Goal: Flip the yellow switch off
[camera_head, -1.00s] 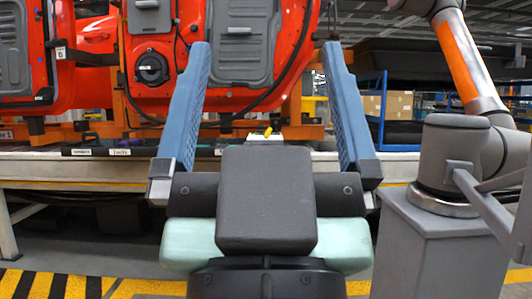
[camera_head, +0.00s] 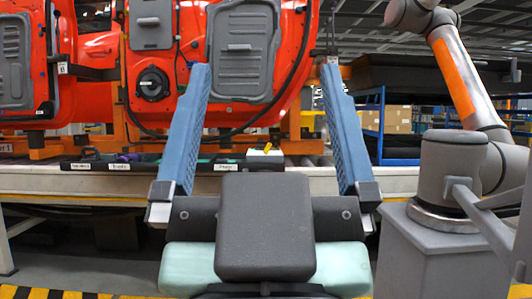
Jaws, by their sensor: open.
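The yellow switch (camera_head: 267,147) is a small yellow lever on top of a small white box (camera_head: 266,156). The box sits on the edge of the long line bench, near the middle of the head view. The lever looks tilted, rising to the right. My gripper (camera_head: 264,82) is open, with its two blue fingers spread wide and nothing between them. In the picture the switch shows between the fingers, just above the dark gripper body; it appears apart from both fingers.
Red car doors (camera_head: 228,55) hang on an orange frame behind the bench (camera_head: 100,180). Dark labelled trays (camera_head: 110,164) lie left of the box. A grey robot arm (camera_head: 465,140) on a pedestal stands at right. Shelving with cardboard boxes (camera_head: 396,120) is behind.

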